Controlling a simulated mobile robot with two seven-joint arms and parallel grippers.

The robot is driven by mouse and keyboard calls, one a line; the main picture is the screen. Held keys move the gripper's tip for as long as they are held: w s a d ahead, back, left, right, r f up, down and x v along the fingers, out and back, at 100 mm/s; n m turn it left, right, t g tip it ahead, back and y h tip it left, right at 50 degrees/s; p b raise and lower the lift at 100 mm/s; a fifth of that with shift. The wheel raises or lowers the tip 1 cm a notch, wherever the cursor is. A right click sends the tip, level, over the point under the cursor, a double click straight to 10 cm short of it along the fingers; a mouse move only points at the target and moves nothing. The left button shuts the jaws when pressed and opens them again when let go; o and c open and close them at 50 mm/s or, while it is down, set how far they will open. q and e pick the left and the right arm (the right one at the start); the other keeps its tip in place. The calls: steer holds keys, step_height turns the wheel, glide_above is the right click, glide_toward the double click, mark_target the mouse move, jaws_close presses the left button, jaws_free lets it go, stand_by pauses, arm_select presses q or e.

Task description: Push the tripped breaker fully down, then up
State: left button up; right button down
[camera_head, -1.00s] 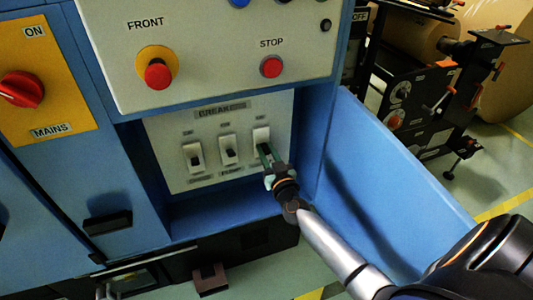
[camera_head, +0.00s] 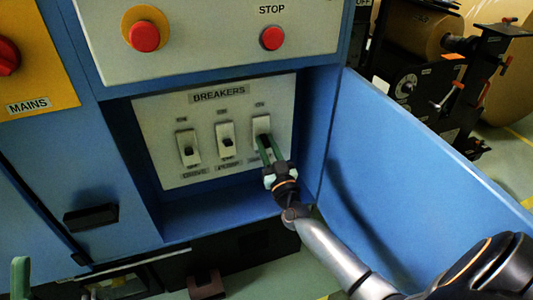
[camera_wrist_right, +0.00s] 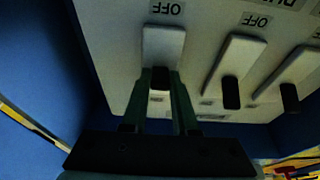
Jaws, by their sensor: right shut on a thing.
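Three white breakers sit in a recessed panel (camera_head: 214,172) labelled BREAKERS: the left one (camera_head: 188,148) above DRIVE, the middle one (camera_head: 225,140) above PUMP, and the right one (camera_head: 261,124). My right gripper (camera_head: 268,152) is at the right breaker, its green fingers covering the toggle and lower label. In the right wrist view, the gripper (camera_wrist_right: 160,92) is shut around that breaker's dark toggle (camera_wrist_right: 160,77), with OFF labels at the top of that picture. I cannot tell the toggle's exact setting. A green finger of my left gripper (camera_head: 20,278) shows at the lower left; its jaw state is unclear.
A red STOP button (camera_head: 272,38) and another red button (camera_head: 144,36) are on the panel above. A blue side wall (camera_head: 420,150) stands right of the recess, close to my right arm. A black handle (camera_head: 91,216) is on the left door.

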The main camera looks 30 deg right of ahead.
steer(key=f+t+b, duration=0.1)
steer(key=b, duration=0.3)
steer(key=shift+w+d+t, duration=0.1)
steer(key=shift+w+t, duration=0.05)
steer(key=shift+t, duration=0.15)
steer(key=shift+b, duration=0.4)
arm_select(q)
step_height(320, 180, down, 6)
steer(key=shift+w+d+f, duration=0.15)
steer(key=shift+d+f, duration=0.05)
steer(key=shift+d, duration=0.15)
arm_select(e)
steer(key=shift+r, duration=0.15)
steer(key=c, duration=0.7)
jaws_free()
